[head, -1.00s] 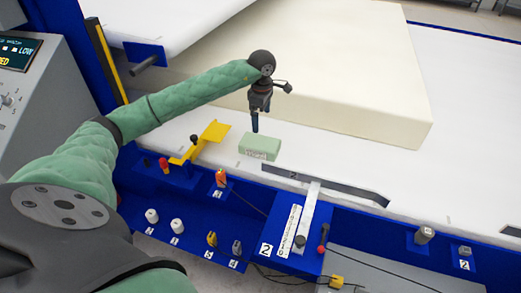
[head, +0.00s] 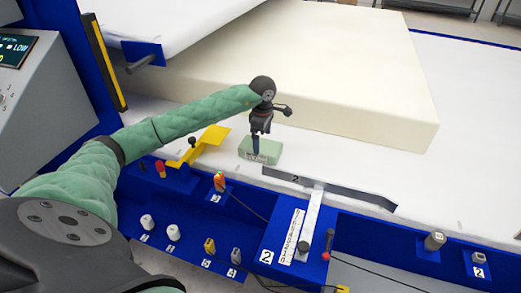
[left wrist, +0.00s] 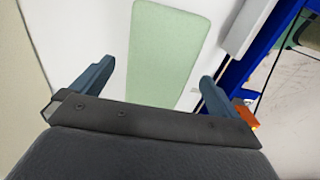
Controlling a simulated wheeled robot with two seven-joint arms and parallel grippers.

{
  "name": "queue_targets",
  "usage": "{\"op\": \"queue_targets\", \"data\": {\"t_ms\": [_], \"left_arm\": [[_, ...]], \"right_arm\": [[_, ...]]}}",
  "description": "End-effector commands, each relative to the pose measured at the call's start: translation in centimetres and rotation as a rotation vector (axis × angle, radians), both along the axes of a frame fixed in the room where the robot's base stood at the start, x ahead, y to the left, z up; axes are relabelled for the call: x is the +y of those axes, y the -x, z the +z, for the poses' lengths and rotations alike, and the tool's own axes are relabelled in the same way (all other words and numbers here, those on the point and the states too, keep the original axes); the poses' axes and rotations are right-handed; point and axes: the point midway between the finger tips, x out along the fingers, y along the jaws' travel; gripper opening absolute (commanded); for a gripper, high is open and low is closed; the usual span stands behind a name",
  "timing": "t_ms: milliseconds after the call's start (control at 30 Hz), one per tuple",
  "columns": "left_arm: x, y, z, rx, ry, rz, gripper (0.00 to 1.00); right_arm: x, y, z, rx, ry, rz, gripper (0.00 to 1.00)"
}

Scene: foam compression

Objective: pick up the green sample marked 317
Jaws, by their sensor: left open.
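The green sample (head: 268,150) is a pale green block lying on the white bed, with a marking on its front face too small to read. My left gripper (head: 256,152) is over the sample, pointing down, with its fingers overlapping the block in the head view. In the left wrist view the sample (left wrist: 165,55) lies between and beyond the two spread fingers of my open left gripper (left wrist: 155,85). No grip on it shows. My right gripper is not in view.
A large cream foam block (head: 330,90) lies behind the sample. A yellow bracket (head: 205,143) is to its left and a dark numbered strip (head: 330,188) to its front right. A blue front ledge (head: 190,225) holds several small knobs and plugs.

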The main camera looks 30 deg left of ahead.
Motion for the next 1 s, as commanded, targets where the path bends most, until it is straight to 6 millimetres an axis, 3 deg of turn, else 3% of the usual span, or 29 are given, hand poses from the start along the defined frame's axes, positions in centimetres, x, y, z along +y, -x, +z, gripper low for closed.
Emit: {"op": "queue_targets", "data": {"t_ms": [267, 400, 667, 867, 1000], "left_arm": [[0.1, 0.2, -2.6, 0.004, 0.000, 0.001, 1.00], [0.1, 0.1, -4.4, 0.002, 0.000, 0.001, 1.00], [0.2, 0.1, -4.9, -0.001, -0.001, 0.001, 1.00], [0.2, 0.1, -4.9, 0.000, -0.001, 0.001, 0.63], [0.2, 0.1, -4.9, 0.000, -0.001, 0.000, 0.56]], "right_arm": [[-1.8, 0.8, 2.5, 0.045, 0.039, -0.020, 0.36], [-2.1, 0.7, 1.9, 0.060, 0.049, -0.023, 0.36], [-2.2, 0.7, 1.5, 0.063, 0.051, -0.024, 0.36], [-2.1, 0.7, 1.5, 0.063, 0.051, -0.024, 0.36], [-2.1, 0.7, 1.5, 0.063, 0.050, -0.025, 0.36]]}}
